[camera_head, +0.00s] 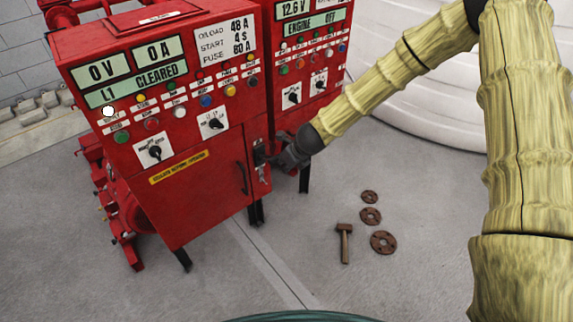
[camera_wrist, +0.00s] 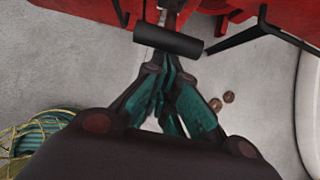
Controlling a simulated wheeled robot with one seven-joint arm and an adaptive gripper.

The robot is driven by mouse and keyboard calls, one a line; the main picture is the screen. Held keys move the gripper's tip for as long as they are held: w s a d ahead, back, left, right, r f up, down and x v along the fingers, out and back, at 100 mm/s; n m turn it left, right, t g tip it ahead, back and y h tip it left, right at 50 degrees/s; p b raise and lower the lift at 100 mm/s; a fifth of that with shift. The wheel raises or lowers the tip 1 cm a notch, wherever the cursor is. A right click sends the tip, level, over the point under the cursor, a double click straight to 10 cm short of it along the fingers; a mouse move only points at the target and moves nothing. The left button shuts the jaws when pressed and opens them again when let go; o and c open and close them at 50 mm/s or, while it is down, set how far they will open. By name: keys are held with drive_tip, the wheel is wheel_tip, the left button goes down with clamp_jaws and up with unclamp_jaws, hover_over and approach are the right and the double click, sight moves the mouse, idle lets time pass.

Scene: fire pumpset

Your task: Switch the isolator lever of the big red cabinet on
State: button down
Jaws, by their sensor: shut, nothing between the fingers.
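The big red cabinet (camera_head: 190,190) stands at left in the head view, with its door and a narrow strip at its right edge. The isolator lever (camera_head: 259,156) is a dark handle on that strip, with a small light plate below it. My gripper (camera_head: 276,160) is right beside the lever, and its tips partly overlap the strip. In the wrist view my gripper (camera_wrist: 168,66) has its teal fingers drawn together, with nothing held. A black bar (camera_wrist: 168,40), probably the lever's grip, lies just beyond the fingertips. I cannot tell whether they touch it.
A second red cabinet (camera_head: 308,60) stands close on the right. A hammer (camera_head: 344,242) and rusty flanges (camera_head: 383,242) lie on the floor. A large white tank (camera_head: 430,95) is behind. A coiled green hose (camera_wrist: 35,140) shows in the wrist view. Front floor is mostly clear.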

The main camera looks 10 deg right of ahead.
drive_tip(key=shift+w+a+r, duration=0.15)
drive_tip(key=shift+w+r, duration=0.45)
drive_tip(key=shift+r, duration=0.1)
drive_tip(key=s+d+f+b, duration=0.2)
drive_tip(key=s+f+b, duration=0.1)
drive_tip(key=s, duration=0.1)
wheel_tip(320, 180, up, 9)
drive_tip(key=s+b, duration=0.1)
drive_tip(key=s, duration=0.1)
drive_tip(key=shift+d, duration=0.4)
drive_tip(key=shift+r, duration=0.2)
